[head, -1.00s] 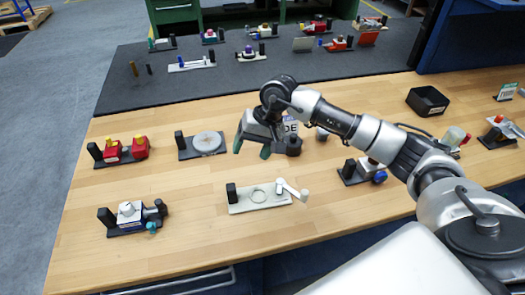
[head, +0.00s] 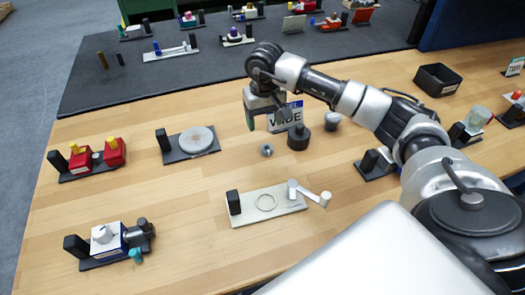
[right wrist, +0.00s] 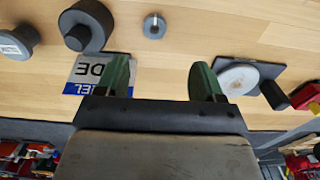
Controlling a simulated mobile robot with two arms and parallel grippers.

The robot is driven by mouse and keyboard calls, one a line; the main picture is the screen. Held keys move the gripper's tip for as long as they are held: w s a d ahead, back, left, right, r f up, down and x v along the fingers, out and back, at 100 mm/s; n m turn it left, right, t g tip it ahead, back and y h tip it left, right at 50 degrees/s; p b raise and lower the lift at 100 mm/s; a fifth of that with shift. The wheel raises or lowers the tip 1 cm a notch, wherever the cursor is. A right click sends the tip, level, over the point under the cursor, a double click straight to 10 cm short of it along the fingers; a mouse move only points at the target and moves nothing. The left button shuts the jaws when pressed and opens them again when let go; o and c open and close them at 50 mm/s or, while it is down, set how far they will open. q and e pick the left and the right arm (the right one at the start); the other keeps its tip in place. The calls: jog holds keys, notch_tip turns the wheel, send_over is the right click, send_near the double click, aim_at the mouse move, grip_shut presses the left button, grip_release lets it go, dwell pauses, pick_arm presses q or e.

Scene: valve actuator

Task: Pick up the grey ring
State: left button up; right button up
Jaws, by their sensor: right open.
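A small grey ring (head: 267,150) with a hole in its middle lies on the wooden table, behind the white plate. It also shows in the right wrist view (right wrist: 154,25), near the top edge, beyond the fingertips and apart from them. My right gripper (head: 262,121) is above the table, behind the ring. In the right wrist view its two green fingers (right wrist: 161,76) are spread wide with nothing between them. My left gripper is not in view.
A dark cylinder (head: 299,138) and a sign (head: 287,115) are right of the ring. A white plate (head: 240,215) with a thin pale ring and lever stands in front. A disc fixture (head: 176,153) is to the left. Bare wood surrounds the grey ring.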

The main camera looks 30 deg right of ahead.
jog(key=p, duration=0.1)
send_over(267, 148)
jog(key=f, duration=0.4)
jog(key=shift+s+a+f, duration=0.15)
jog(key=shift+a+f, duration=0.1)
jog(key=shift+a, duration=0.15)
jog(key=shift+f, duration=0.3)
jog(key=f, duration=0.1)
jog(key=f+p, duration=0.1)
jog(key=f, duration=0.1)
jog(key=f+p, duration=0.1)
jog(key=f, duration=0.1)
jog(key=shift+d, duration=0.4)
jog(key=shift+w+f, duration=0.2)
jog(key=shift+f, duration=0.1)
jog(key=c, duration=1)
jog(key=shift+r, duration=0.1)
